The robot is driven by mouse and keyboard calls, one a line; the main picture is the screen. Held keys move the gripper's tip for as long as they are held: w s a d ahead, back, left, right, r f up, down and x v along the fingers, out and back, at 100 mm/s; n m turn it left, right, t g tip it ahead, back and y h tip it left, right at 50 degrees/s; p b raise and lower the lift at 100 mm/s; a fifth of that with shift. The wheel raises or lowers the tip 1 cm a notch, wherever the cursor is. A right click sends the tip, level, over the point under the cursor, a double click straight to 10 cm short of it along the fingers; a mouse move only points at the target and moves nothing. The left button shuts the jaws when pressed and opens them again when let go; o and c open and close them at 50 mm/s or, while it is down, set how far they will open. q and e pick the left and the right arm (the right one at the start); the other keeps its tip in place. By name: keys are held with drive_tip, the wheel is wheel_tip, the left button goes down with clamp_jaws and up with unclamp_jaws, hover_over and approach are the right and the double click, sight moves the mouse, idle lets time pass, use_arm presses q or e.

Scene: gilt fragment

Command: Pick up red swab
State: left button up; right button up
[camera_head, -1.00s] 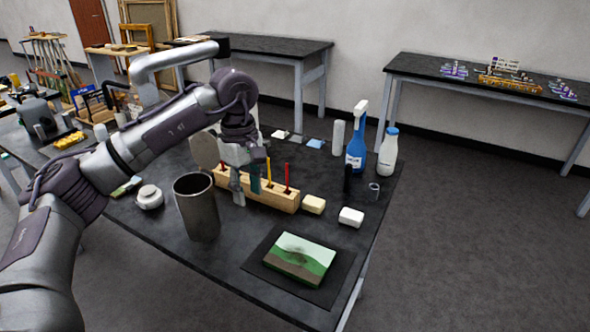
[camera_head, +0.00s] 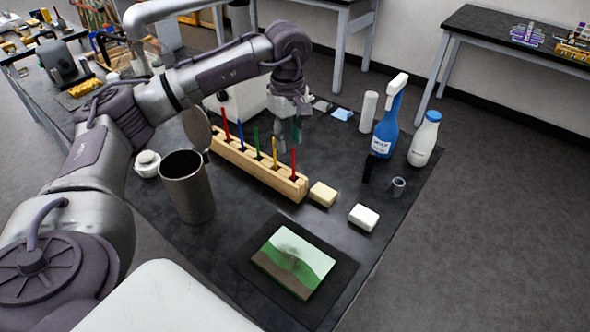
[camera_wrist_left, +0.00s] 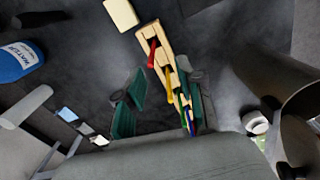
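A wooden rack (camera_head: 240,160) stands on the black table, holding several upright coloured swabs. A red swab (camera_head: 293,163) stands at its near right end, beside a yellow one (camera_head: 275,152). Another red swab (camera_head: 227,126) stands at the far left end. In the left wrist view, a red swab (camera_wrist_left: 152,52) stands at the upper end of the rack (camera_wrist_left: 150,34). My left gripper (camera_head: 289,136) is above the table behind the rack, apart from the swabs. Its teal fingers (camera_wrist_left: 162,105) are spread with nothing held between them. My right gripper is not in view.
A metal cup (camera_head: 188,190) stands left of the rack's front. A cream block (camera_head: 322,194) and a white block (camera_head: 364,217) lie to its right. A blue spray bottle (camera_head: 386,130) and a white bottle (camera_head: 424,140) stand behind. A painting (camera_head: 293,262) lies in front.

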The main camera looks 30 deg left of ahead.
sight(294, 166)
use_arm(q)
drive_tip(key=f, duration=0.2)
drive_tip(key=f+p, duration=0.1)
drive_tip(key=f, duration=0.2)
drive_tip(key=f+p, duration=0.1)
drive_tip(key=f, duration=0.2)
drive_tip(key=shift+w+d+f, duration=0.1)
drive_tip(key=shift+w+d, duration=0.3)
drive_tip(key=shift+f+p, duration=0.3)
drive_tip(key=shift+f, duration=0.15)
clamp_jaws()
